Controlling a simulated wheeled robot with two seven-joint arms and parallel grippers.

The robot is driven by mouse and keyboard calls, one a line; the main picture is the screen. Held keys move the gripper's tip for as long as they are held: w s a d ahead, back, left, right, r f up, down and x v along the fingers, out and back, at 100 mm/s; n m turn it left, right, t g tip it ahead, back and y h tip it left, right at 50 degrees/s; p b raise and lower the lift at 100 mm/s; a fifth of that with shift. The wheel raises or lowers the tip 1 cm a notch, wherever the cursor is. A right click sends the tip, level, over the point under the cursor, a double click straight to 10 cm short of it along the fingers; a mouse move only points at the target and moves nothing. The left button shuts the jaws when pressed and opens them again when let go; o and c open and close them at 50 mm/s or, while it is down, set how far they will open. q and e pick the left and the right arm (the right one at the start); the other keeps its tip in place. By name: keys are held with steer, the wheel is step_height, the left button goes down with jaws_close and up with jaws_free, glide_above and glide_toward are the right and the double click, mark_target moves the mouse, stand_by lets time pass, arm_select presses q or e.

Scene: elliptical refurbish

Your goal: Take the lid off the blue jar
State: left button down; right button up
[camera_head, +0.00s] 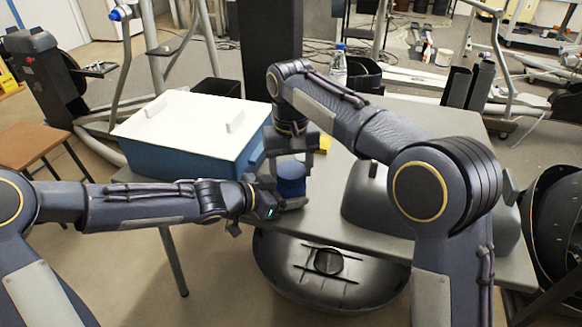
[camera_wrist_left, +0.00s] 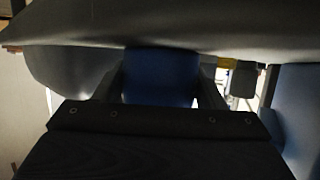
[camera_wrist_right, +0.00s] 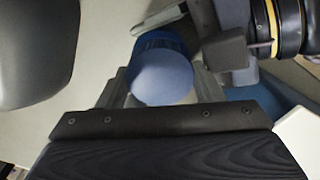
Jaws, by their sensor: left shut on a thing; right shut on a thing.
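The blue jar (camera_head: 292,189) stands upright near the front edge of the grey table, its lid (camera_head: 291,168) at its top. The lid's round, paler top faces the camera in the right wrist view (camera_wrist_right: 163,80), with darker ribbed blue beside it. My right gripper (camera_head: 292,160) comes down from above, shut with one finger on each side of the lid. My left gripper (camera_head: 277,196) reaches in from the left, shut around the jar's body, which shows between its fingers in the left wrist view (camera_wrist_left: 160,77). Fingers partly hide the jar; I cannot see a gap under the lid.
A blue box (camera_head: 185,165) with a white lid (camera_head: 190,125) stands left of the jar. A grey rounded object (camera_head: 375,205) with an upright handle stands to the right. A bottle (camera_head: 338,68) and a small yellow item (camera_head: 325,143) are farther back. Little free room surrounds the jar.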

steer(key=o, duration=1)
steer(key=shift+c, duration=0.2)
steer(key=shift+o, duration=0.6)
arm_select(q)
steer(key=shift+d, duration=0.1)
arm_select(e)
steer(key=shift+a, duration=0.15)
